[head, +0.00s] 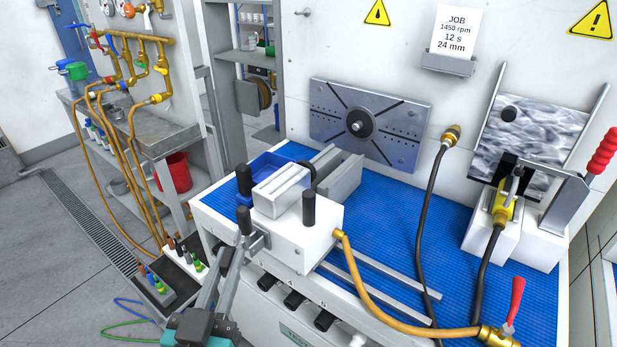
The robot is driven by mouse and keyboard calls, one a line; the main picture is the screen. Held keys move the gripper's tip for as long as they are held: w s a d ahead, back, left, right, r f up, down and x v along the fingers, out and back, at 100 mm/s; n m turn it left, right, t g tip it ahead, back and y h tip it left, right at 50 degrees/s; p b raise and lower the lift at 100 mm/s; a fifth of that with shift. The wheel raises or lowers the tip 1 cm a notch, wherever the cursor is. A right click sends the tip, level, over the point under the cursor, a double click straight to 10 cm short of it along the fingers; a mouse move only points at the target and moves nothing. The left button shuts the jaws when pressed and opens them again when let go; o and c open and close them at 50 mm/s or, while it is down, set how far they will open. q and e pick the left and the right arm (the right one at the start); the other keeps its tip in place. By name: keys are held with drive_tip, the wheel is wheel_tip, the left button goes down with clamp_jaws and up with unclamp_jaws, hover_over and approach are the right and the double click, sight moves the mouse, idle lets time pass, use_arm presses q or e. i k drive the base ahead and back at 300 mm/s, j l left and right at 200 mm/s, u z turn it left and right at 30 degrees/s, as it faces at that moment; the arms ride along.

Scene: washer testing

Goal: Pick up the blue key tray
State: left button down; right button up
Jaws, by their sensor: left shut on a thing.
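A blue tray (264,165) sits at the bench's back left, behind the white fixture box (305,240). Its near part is hidden by the box and a black knob. My left gripper (242,241) reaches up from the bottom at the box's left front side. It is shut at a black-topped grey lever (245,219) on the box. The exact contact is small and hard to see. The gripper is in front of the blue tray and apart from it. My right gripper is not in view.
The bench has a blue ribbed mat (390,245). An orange hose (365,285) runs from the box to a red-handled valve (515,305). A black hose (431,220) hangs across the mat. A grey block (340,178) stands behind the box. A red bucket (172,172) is on the left shelf.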

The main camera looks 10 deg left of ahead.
sight(248, 176)
drive_tip(key=j+z, duration=0.1)
drive_tip(key=z, duration=0.4)
drive_tip(key=j+z, duration=0.15)
drive_tip(key=z, duration=0.35)
drive_tip(key=j, duration=0.75)
drive_tip(key=i+j, duration=0.15)
drive_tip(key=j, duration=0.6)
